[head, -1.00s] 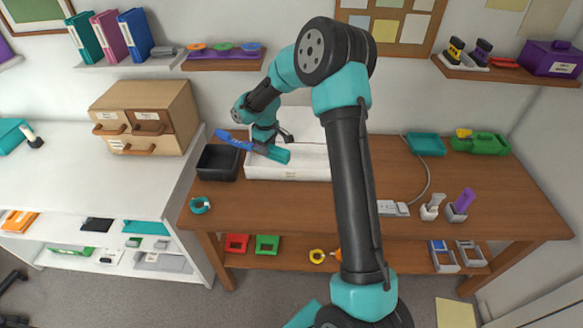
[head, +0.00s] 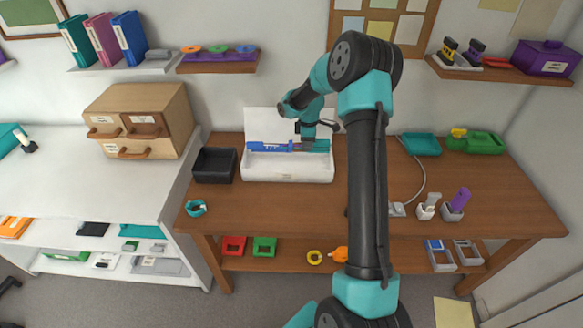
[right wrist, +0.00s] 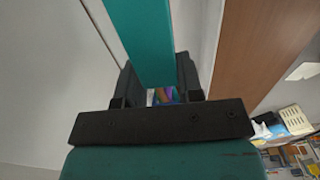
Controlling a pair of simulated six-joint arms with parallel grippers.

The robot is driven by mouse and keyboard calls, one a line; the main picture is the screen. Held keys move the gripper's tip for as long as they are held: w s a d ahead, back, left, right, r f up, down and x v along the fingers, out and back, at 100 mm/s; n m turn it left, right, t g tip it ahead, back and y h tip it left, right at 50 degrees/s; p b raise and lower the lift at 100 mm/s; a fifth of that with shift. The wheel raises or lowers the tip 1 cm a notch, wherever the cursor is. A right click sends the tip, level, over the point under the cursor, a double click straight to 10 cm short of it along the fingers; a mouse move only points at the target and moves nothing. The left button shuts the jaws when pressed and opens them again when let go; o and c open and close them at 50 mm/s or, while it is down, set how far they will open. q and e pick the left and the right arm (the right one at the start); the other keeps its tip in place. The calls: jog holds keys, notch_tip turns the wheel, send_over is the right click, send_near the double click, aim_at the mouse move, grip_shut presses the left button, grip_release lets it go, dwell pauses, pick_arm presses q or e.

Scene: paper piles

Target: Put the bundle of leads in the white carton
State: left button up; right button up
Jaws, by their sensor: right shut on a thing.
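The white carton (head: 288,172) stands open on the wooden desk, its lid raised behind it. A long blue bundle with a teal end, which I take for the bundle of leads (head: 268,146), lies level across the carton's opening. My right gripper (head: 309,143) is shut on its teal part. Whether the bundle touches the carton's floor or hangs just above it I cannot tell. In the right wrist view a teal strip (right wrist: 145,45) runs out from between the fingers of my right gripper (right wrist: 158,95). My left gripper is not in view.
A black open tray (head: 214,180) stands just left of the carton. A teal ring (head: 196,208) lies at the desk's front left. A power strip (head: 398,210) and small grey holders stand to the right. My right arm covers the desk's middle.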

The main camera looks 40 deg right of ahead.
jog(key=shift+f, duration=3.05)
jog(key=shift+f, duration=1.85)
jog(key=shift+f, duration=0.15)
jog(key=o, duration=1)
notch_tip(320, 180, up, 12)
jog(key=shift+r, duration=0.15)
